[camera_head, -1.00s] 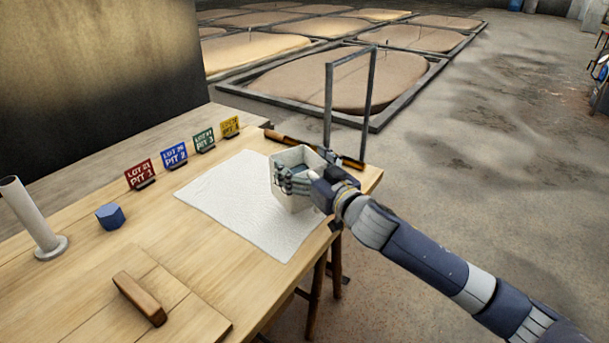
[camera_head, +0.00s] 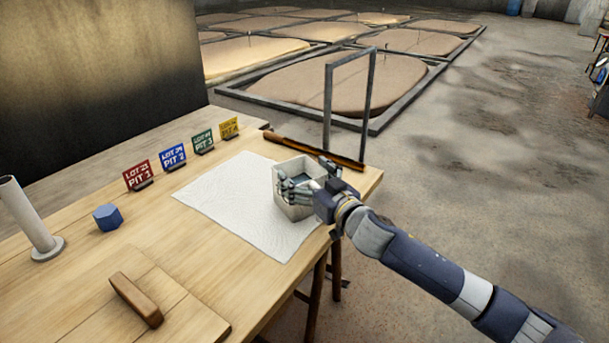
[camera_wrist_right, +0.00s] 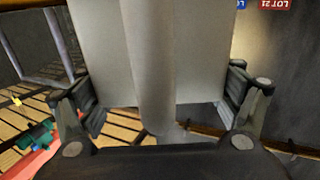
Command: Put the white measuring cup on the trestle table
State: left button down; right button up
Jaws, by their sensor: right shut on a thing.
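The white measuring cup (camera_head: 296,209) is a square, open-topped box near the right end of the trestle table (camera_head: 75,272). My right gripper (camera_head: 303,188) is shut on it from the right side. The cup is over or on the right corner of a white cloth; I cannot tell whether its bottom touches. In the right wrist view the cup (camera_wrist_right: 205,55) fills the space between the fingers of the right gripper (camera_wrist_right: 163,105), with a round upright handle in front. My left gripper is not in view.
A white cloth (camera_head: 235,205) lies on the table. Several coloured lot signs (camera_head: 172,157) stand at the back edge. A dark wooden stick (camera_head: 310,150) lies behind the cup. A blue block (camera_head: 107,217), a pale tube on a base (camera_head: 33,222) and a wooden lid with handle (camera_head: 137,299) are left.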

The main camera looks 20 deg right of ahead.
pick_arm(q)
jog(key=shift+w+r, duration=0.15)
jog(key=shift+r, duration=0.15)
pick_arm(e)
jog(key=shift+f, duration=0.35)
jog(key=shift+s+f, duration=0.1)
jog(key=shift+f+b, duration=0.3)
jog(key=o, duration=2)
jog(key=shift+f, duration=0.2)
jog(key=shift+c, duration=0.2)
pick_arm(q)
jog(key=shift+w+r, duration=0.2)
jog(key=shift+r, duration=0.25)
pick_arm(e)
jog(key=shift+r, duration=0.35)
jog(key=shift+r, duration=0.15)
